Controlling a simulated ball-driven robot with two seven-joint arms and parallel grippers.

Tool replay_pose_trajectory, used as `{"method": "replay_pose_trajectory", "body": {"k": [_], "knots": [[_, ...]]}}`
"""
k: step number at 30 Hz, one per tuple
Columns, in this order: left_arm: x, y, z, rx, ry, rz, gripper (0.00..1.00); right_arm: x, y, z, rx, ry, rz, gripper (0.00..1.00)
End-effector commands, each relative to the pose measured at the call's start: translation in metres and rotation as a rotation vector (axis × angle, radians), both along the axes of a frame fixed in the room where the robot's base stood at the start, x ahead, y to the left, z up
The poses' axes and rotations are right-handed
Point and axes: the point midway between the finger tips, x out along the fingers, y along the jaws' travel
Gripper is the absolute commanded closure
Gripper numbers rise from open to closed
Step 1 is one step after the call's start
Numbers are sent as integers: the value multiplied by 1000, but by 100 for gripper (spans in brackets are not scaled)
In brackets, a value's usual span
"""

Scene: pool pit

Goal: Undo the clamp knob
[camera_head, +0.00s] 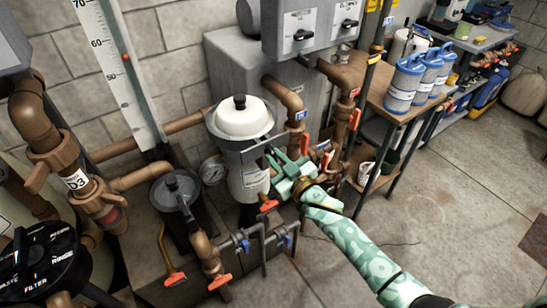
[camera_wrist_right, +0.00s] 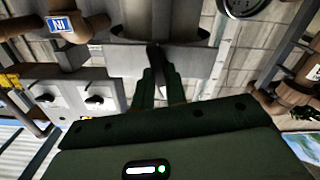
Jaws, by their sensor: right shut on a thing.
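The filter canister (camera_head: 248,182) stands upright against the wall, with a white domed lid (camera_head: 240,122) and a black cap on top. A grey clamp band (camera_head: 232,148) runs around it below the lid. My right gripper (camera_head: 277,166) reaches the right side of the canister at band height. In the right wrist view my right gripper (camera_wrist_right: 161,72) is shut on a small dark part at the band, which I take to be the clamp knob (camera_wrist_right: 154,53). The fingers hide most of it. My left gripper is not in view.
A brown pipe (camera_head: 286,98) with orange-handled valves rises close behind my right gripper. A pressure gauge (camera_head: 212,171) and a smaller lidded pot (camera_head: 177,190) stand left of the canister. A bench (camera_head: 375,93) with blue-lidded tubs is at right. Floor at lower right is clear.

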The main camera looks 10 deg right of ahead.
Motion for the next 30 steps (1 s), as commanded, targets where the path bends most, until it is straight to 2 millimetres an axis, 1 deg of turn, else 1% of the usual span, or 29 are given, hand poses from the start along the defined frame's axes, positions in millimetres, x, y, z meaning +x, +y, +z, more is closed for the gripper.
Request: {"method": "replay_pose_trajectory", "body": {"k": [3,5,6,8,9,11,12,15,17,19,25,28,30], "knots": [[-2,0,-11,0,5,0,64,0,0,-4,-403,-147,1,100],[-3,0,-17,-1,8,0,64,0,0,-4,-632,-231,1,100],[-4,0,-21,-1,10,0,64,0,0,-5,-791,-288,2,100],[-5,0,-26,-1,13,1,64,0,-1,-5,-1039,-378,2,100],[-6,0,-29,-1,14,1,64,0,0,-5,-1214,-443,2,100],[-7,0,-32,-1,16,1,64,0,0,-4,-1478,-539,2,100],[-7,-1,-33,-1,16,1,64,0,-1,-3,-1644,-599,3,100],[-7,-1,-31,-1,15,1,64,0,0,0,-1963,-715,2,100],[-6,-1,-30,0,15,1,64,0,0,0,-2069,-752,3,100],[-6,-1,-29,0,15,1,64,0,0,-1,-2121,-770,2,100],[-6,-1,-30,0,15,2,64,-1,0,-1,-2116,-768,3,100],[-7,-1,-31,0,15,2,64,-1,0,-2,-2033,-738,3,100],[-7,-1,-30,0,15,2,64,0,0,-1,-2036,-740,4,100]]}}
